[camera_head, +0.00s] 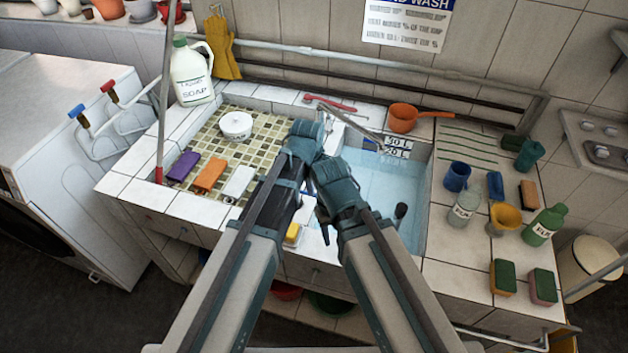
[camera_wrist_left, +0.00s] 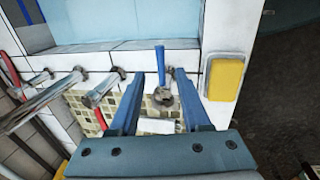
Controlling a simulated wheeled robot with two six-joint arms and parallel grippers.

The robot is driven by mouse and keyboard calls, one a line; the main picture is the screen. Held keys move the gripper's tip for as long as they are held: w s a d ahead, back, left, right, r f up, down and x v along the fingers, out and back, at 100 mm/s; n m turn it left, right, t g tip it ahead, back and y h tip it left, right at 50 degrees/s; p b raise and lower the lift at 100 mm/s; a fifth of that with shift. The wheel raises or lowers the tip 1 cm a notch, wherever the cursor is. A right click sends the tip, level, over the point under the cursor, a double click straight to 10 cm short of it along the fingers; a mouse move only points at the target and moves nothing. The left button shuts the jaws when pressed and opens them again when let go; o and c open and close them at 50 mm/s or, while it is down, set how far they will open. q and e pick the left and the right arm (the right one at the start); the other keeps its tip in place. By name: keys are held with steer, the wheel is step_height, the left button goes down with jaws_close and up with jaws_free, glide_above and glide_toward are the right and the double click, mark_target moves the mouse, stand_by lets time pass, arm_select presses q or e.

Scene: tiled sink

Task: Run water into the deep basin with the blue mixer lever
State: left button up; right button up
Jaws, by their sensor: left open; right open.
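The deep basin (camera_head: 385,185) lies right of centre in the head view, pale blue inside, with litre marks on its back wall. A metal spout (camera_head: 355,124) reaches over it; I see no clear stream. In the left wrist view a blue lever (camera_wrist_left: 159,62) on a round metal base stands between the fingertips of my left gripper (camera_wrist_left: 161,78), which is open, with no clear contact. In the head view my left wrist hides that spot. My right gripper (camera_head: 338,188) is by the basin's left edge; its fingertips are hard to make out.
A shallow mosaic basin (camera_head: 215,140) on the left holds coloured blocks and a white round pot (camera_head: 236,125). A yellow sponge (camera_wrist_left: 227,79) lies near my left gripper. Bottles, cups and sponges crowd the right counter. Other red and blue taps (camera_head: 78,112) stand at far left.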

arm_select(q)
step_height(320, 180, up, 8)
steer(key=s+p, duration=0.1)
steer(key=p, duration=0.6)
steer(key=shift+s+a+r, duration=0.25)
steer(key=shift+s, duration=0.05)
arm_select(e)
step_height(320, 180, up, 8)
steer(key=shift+r, duration=0.2)
arm_select(q)
steer(key=s+a+m+g, duration=0.1)
steer(key=s+a+m, duration=0.4)
steer(key=a+m, duration=0.25)
steer(key=s+a+m, duration=0.4)
steer(key=a+m, duration=0.3)
steer(key=a, duration=0.2)
steer(key=s+d+f+m+g+y+b, duration=0.1)
steer(key=s+d+f+m+b, duration=0.3)
steer(key=d, duration=0.6)
steer(key=shift+s+d+f+y+b, duration=0.25)
steer(key=shift+s+f+y+b, duration=0.35)
steer(key=shift+s, duration=0.5)
arm_select(e)
step_height(320, 180, down, 5)
steer(key=shift+f, duration=0.1)
